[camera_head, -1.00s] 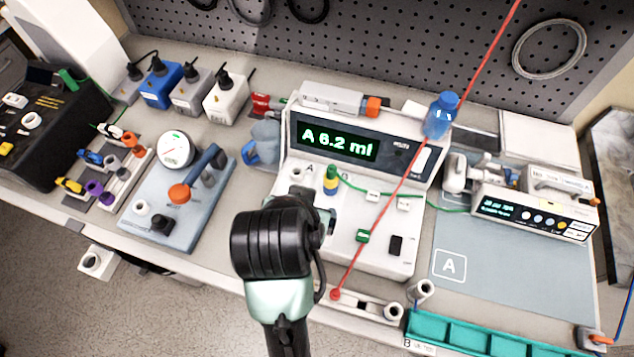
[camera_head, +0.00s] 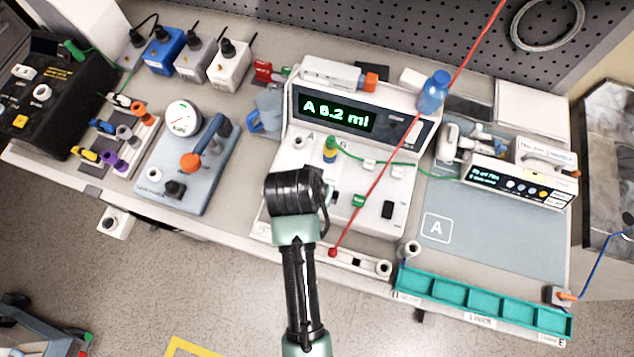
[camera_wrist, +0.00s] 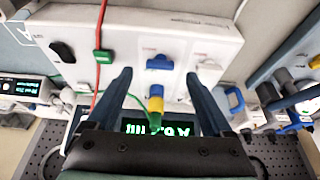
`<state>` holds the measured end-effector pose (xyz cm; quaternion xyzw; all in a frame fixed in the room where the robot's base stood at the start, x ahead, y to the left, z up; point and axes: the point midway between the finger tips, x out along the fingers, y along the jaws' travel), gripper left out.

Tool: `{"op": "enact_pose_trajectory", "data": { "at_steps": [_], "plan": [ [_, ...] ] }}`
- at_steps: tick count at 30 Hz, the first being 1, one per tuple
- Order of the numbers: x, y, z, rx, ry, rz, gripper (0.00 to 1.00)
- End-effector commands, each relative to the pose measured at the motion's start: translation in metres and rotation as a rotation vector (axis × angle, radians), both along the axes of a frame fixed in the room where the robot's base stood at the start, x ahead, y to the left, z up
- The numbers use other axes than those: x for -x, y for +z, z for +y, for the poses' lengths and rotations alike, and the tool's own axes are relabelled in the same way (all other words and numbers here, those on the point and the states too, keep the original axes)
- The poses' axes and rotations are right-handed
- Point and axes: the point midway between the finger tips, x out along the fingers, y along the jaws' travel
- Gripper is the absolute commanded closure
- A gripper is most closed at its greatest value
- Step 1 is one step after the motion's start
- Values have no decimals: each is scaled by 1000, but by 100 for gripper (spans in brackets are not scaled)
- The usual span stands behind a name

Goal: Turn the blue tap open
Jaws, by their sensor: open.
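The blue tap (camera_wrist: 160,62) is on the front panel of the white pump unit (camera_wrist: 130,25) in the wrist view. It lies just beyond my open fingertips, roughly midway between them, with no contact visible. My gripper (camera_wrist: 157,76) is open and empty. In the head view my gripper (camera_head: 296,192) hangs over the unit's front left part and hides the tap. A yellow and blue connector (camera_wrist: 156,100) with a green line sits between the fingers, nearer the palm; the head view shows it upright on the unit (camera_head: 330,152). The display (camera_head: 333,110) reads "A 6.2 ml".
A red line (camera_head: 385,175) crosses in front of the unit. A green block (camera_head: 358,200) and a black switch (camera_head: 388,209) are to the right. A gauge stand (camera_head: 187,165) and a blue jug (camera_head: 266,110) are at left. A teal tray (camera_head: 480,302) lies front right.

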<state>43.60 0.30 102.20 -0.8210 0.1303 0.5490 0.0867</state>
Motion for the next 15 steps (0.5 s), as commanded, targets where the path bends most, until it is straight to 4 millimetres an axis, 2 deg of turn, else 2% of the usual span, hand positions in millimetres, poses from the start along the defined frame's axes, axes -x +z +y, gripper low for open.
{"op": "enact_pose_trajectory", "data": {
  "at_steps": [6,15],
  "plan": [
    [-10,-23,-3,0,0,1,15],
    [-13,-32,-4,-1,-1,-1,15]
  ]
}}
